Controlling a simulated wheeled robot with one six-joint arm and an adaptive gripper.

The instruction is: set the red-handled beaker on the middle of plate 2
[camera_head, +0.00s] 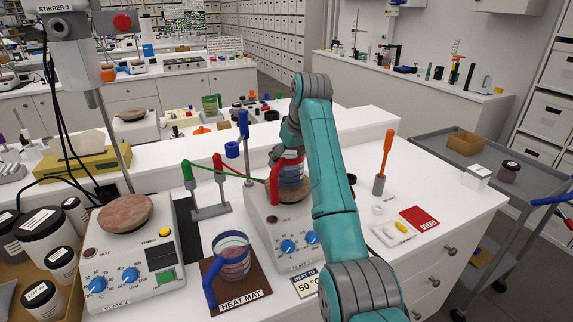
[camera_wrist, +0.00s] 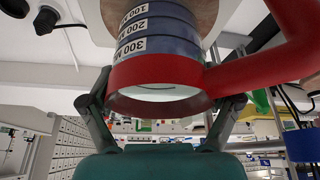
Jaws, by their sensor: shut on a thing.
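The red-handled beaker (camera_head: 290,173) is over the right hotplate (camera_head: 262,236), at its round brown top. It also shows in the wrist view (camera_wrist: 158,72), with a red rim, a red handle (camera_wrist: 268,67) and dark bands with volume labels. My gripper (camera_wrist: 165,106) is shut on it, one finger at each side near the rim. The brown top (camera_wrist: 209,16) shows close to the beaker's base in the wrist view; I cannot tell whether they touch. The left hotplate (camera_head: 163,284) has an empty brown top (camera_head: 125,214). The number labels are hard to read.
A blue-handled beaker (camera_head: 232,264) stands on the brown heat mat (camera_head: 258,293) between the hotplates. A stand with green and red clips (camera_head: 212,211) is close behind. Jars (camera_head: 45,236) crowd the far left.

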